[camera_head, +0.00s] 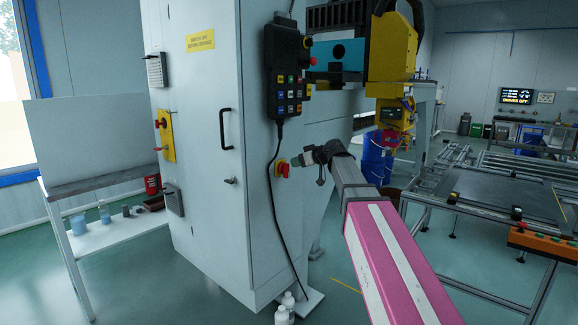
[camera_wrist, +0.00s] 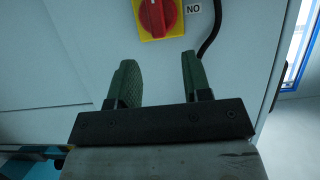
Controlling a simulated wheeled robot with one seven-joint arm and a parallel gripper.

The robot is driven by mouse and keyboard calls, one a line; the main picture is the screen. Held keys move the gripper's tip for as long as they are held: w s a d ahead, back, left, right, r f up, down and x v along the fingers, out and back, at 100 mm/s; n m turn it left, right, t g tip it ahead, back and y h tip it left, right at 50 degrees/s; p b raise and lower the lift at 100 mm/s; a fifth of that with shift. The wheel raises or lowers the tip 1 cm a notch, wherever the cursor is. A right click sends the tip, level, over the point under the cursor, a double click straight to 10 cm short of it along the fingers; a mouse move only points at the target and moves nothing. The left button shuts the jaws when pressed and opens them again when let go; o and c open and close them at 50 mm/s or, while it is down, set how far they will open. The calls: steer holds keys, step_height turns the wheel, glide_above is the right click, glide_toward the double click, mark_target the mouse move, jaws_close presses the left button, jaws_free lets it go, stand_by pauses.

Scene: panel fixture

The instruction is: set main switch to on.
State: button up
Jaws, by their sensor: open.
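The main switch is a red rotary knob on a yellow plate (camera_head: 282,170), on the grey cabinet's side panel. It also shows at the top edge of the wrist view as a red knob (camera_wrist: 158,14), partly cut off, with its grip bar about upright there. A small label beside it reads "NO" in that view. My gripper (camera_head: 301,168) is close to the switch, on its right in the head view. In the wrist view my gripper (camera_wrist: 157,80) is open, its two green fingers apart and empty, below the switch and not touching it.
A black pendant (camera_head: 287,75) hangs above the switch, and its cable (camera_head: 271,190) runs down just left of it. The cabinet door (camera_head: 205,170) has a black handle (camera_head: 226,129). A yellow robot arm (camera_head: 392,45) stands behind. White bottles (camera_head: 283,312) stand on the floor.

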mark_target(288, 164)
steer(key=x, duration=0.6)
steer(key=shift+w+a+f, duration=0.2)
steer(key=shift+f, duration=0.05)
jaws_close()
